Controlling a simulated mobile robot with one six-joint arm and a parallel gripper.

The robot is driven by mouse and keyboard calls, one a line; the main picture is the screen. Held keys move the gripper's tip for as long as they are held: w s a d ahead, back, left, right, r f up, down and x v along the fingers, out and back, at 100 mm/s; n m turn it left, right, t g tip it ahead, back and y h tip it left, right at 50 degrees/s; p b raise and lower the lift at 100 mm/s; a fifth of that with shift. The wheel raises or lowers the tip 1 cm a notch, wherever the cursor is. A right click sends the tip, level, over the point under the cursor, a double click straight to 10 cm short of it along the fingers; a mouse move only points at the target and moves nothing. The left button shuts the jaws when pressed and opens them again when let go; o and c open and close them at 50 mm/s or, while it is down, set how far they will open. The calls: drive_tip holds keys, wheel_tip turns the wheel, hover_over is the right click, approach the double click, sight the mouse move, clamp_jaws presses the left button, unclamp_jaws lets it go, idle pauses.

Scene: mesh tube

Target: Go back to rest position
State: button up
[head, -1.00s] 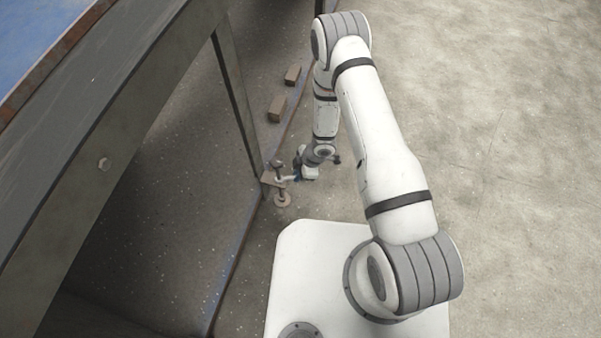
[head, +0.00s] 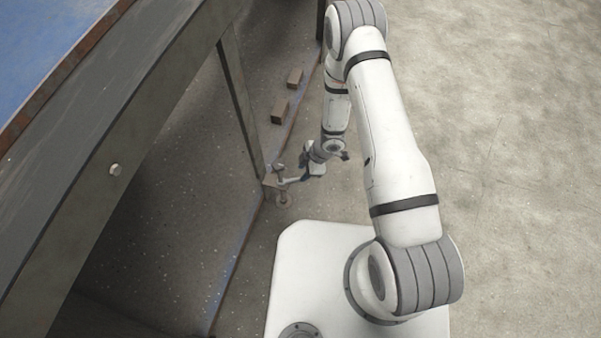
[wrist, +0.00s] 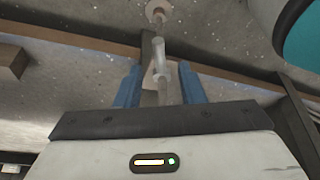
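My gripper (head: 304,166) is low by the foot of the table leg, at the end of my downward-bent arm. In the wrist view its two blue fingers (wrist: 159,84) stand apart with a gap between them. A pale metal bar (wrist: 184,75) shows in that gap; the fingers do not appear closed on it. The bar belongs to the leg's foot fitting, which ends in a round disc (wrist: 157,11). In the head view the round foot (head: 284,199) and its bracket sit just left of my gripper. I cannot tell whether the fingers touch the bar.
The table (head: 115,130) with a dark metal frame and blue top fills the left side. Its leg (head: 240,105) stands close to my gripper. Two small brown blocks (head: 279,111) (head: 294,78) lie beyond on the floor. Open concrete floor (head: 510,170) lies to the right.

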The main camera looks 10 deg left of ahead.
drive_tip(key=shift+v, duration=1.3)
